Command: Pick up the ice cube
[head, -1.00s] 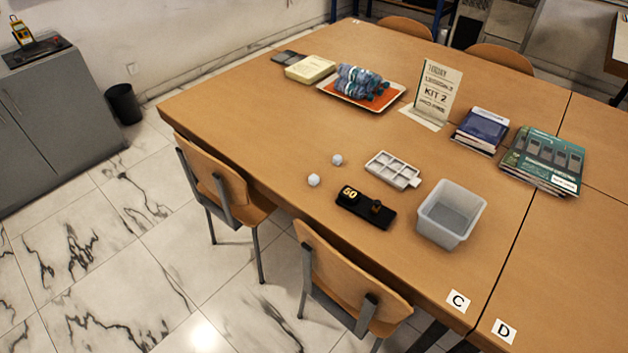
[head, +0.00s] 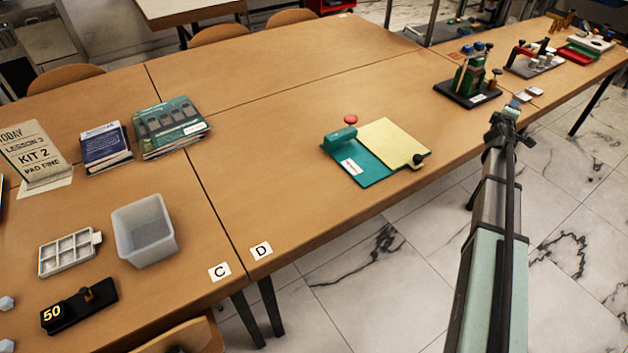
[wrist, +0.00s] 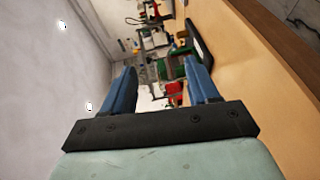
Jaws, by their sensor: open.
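I cannot make out a clear ice cube. Two small whitish faceted lumps, one upper (head: 7,303) and one lower (head: 7,345), sit at the left edge of the head view, partly cut off; I cannot tell whether they are ice. My gripper (head: 508,108) is at the right of the head view, far from the lumps. In the wrist view its two blue fingers (wrist: 160,85) are apart with nothing between them.
A translucent bin (head: 147,250) and a black device showing 50 (head: 75,309) stand near the lumps. A green board with a yellow pad (head: 365,176) lies mid-table. Table around the C and D labels is clear.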

